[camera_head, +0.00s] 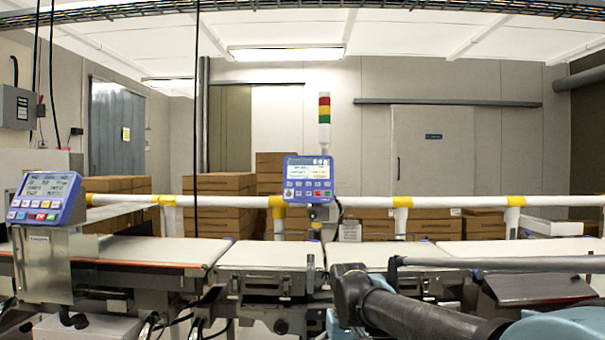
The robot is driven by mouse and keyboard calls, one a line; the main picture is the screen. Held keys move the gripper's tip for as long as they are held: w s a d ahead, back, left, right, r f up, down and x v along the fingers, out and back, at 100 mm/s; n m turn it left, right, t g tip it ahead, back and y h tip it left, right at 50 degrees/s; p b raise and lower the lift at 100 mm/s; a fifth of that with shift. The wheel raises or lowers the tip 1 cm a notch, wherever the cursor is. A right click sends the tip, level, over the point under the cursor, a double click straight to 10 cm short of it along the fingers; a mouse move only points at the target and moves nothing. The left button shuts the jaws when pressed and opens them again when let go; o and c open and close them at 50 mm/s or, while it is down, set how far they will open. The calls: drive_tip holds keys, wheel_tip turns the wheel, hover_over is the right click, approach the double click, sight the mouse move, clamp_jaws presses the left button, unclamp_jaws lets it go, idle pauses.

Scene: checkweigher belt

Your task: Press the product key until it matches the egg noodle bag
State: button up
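A blue control panel (308,181) with a lit screen and rows of small keys stands behind the belt at the centre. A second blue panel (47,198) with a screen and coloured keys sits on a metal box at the far left. The text on both is too small to read, so I cannot tell which key is the product key. I see no egg noodle bag. My dark arm reaches in from the lower right in front of the belt. I cannot make out my gripper in this view.
Pale belt sections (268,254) run across the view and look empty. A white rail with yellow bands (278,202) runs behind them. A dark bar (490,263) crosses the right side. Cardboard boxes (222,210) and a signal light (324,110) stand behind.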

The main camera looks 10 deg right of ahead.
clamp_jaws()
idle(1.4)
